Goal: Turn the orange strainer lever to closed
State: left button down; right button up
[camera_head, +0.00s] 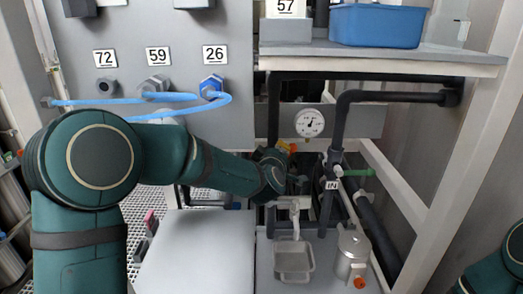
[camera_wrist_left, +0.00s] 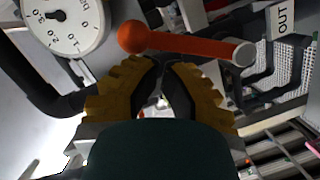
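The orange strainer lever (camera_wrist_left: 188,45) lies across the upper middle of the left wrist view. Its ball end is at the left and its pale round hub at the right. In the head view a small orange patch of it (camera_head: 292,148) shows below the gauge, beside my gripper. My left gripper (camera_wrist_left: 166,67) has its yellow-brown fingers drawn together, with the dark tips nearly meeting just below the lever's middle. I see nothing between the tips, and cannot tell whether they touch the lever. In the head view my wrist hides most of this gripper. My right gripper is out of view.
A round gauge (camera_head: 310,123) sits above the work spot; black pipes (camera_head: 336,150) and an IN tag (camera_head: 331,184) stand to its right. A metal tray (camera_head: 293,262) and canister (camera_head: 352,254) are below. An OUT tag (camera_wrist_left: 283,20) shows near the lever's hub. A blue bin (camera_head: 378,25) stands on the shelf.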

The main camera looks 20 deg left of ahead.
pick_arm(q)
jog(key=d+m+p, duration=0.2)
jog(key=m+p, duration=0.1)
jog(key=w+d+f+m+g+y+p, duration=0.1)
jog(key=p, duration=0.1)
jog(key=shift+w+d+f+m, duration=0.1)
jog(key=shift+d+m, duration=0.2)
jog(key=shift+w+d+f+m+g+y+p, duration=0.1)
jog(key=shift+d+f+m+g+y+p, duration=0.1)
jog(key=shift+d+f+m, duration=0.3)
jog(key=shift+w+d+f+m+g+y+p, duration=0.1)
jog(key=shift+w+d+f+m+y+p, duration=0.15)
jog(key=shift+f, duration=0.5)
jog(key=shift+d+f+m+g+y+p, duration=0.1)
jog(key=shift+d+f+m+y, duration=0.05)
jog(key=shift+d+f+m, duration=0.4)
jog(key=shift+a, duration=0.15)
